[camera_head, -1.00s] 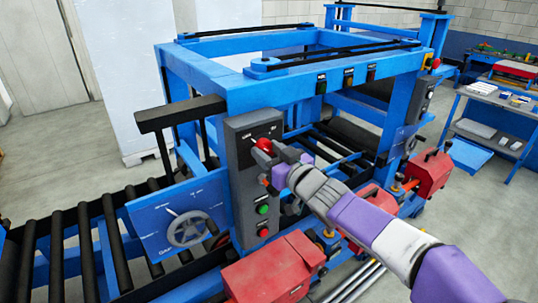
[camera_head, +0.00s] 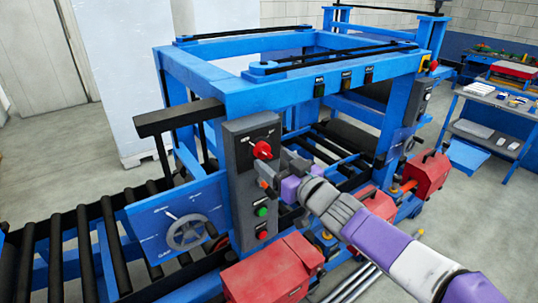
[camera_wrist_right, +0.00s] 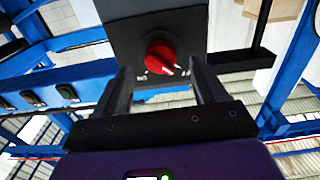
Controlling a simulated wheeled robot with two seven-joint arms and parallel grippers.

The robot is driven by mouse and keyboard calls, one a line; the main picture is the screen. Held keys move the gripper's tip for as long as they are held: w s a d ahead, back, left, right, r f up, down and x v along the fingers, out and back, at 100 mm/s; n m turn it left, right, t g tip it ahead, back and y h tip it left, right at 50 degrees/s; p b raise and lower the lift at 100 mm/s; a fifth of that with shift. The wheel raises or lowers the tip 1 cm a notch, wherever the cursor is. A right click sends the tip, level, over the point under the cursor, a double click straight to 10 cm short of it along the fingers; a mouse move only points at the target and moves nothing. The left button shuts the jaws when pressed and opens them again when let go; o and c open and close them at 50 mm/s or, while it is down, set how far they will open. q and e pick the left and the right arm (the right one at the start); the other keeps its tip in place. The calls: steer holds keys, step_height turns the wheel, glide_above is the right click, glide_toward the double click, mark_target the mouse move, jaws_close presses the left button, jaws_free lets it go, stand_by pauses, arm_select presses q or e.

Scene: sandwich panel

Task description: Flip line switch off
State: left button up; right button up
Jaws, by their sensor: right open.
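The line switch is a red rotary knob (camera_head: 262,150) near the top of the grey control box (camera_head: 240,132) on the blue machine. My right gripper (camera_head: 274,170) is to the right of the knob and a little below it, open and empty. In the right wrist view the red knob (camera_wrist_right: 160,54) shows between and beyond the two open fingers (camera_wrist_right: 161,78), apart from both. A white mark on the knob points to the lower right there. My left gripper is out of view.
A green button (camera_head: 261,211) and a red button (camera_head: 263,235) sit below the knob. A handwheel (camera_head: 187,232) is to the left. Red motor housings (camera_head: 272,270) stand below my right arm. Blue frame beams rise above and behind.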

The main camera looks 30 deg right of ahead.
steer(key=s, duration=0.4)
steer(key=shift+d+p, duration=0.2)
steer(key=shift+p, duration=0.1)
steer(key=shift+w, duration=0.1)
